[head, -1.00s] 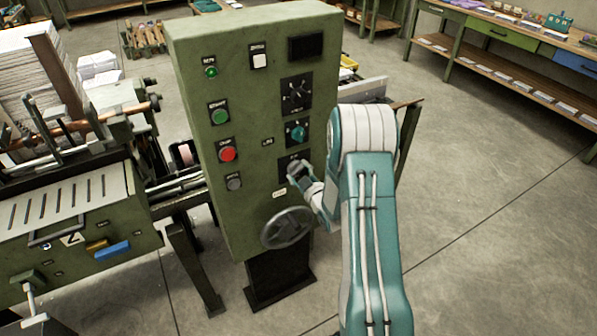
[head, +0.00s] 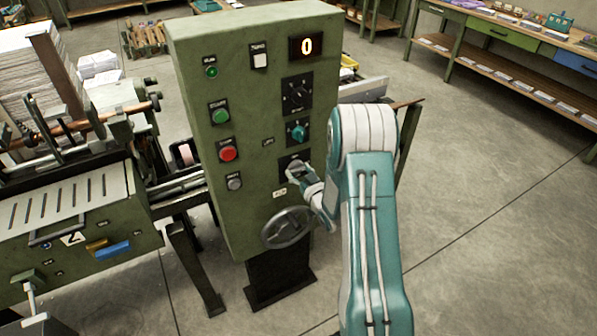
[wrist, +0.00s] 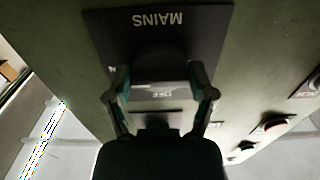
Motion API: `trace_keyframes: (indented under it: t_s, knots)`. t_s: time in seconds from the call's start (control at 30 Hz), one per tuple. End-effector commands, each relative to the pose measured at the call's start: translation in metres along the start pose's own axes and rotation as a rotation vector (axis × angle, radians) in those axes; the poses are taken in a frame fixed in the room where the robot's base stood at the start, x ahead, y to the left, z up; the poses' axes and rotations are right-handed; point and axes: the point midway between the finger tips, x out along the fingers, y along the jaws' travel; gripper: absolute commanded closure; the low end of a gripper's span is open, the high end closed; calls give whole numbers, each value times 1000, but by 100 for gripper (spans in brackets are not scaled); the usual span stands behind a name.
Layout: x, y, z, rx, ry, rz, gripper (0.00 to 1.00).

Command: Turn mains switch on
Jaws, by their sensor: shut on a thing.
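The green control cabinet (head: 215,200) stands in the middle of the head view. The mains switch (wrist: 160,62) is a dark knob on a black plate lettered "MAINS", which reads upside down in the wrist view. In the head view its black plate (head: 284,162) is low on the cabinet's right side. My gripper (wrist: 161,88) is shut on the knob, one finger on each side. In the head view my gripper (head: 298,172) covers most of the switch, so its exact angle is hard to read. The display (head: 306,47) at the top right is lit and shows "0".
Close by are a teal knob (head: 297,132), a selector dial (head: 296,95), a handwheel (head: 288,228), a red button (head: 228,153) and a green button (head: 221,115). A machine (head: 70,215) stands to the left. The floor on the right is clear.

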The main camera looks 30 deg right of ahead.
Motion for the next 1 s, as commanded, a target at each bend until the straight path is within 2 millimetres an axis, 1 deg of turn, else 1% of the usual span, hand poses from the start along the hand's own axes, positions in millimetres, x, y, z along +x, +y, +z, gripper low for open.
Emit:
trace_keyframes:
  t_s: [0.5, 0.53, 0.57, 0.6, 1.0]
  knots:
    - [2, 0, -2, 18, 4, -1, 76]
    - [2, 0, -2, 18, 4, -1, 15]
    - [2, 0, -2, 18, 4, -1, 2]
    - [1, 0, -1, 18, 3, -1, 0]
    - [0, 0, -1, 18, 2, 0, 0]
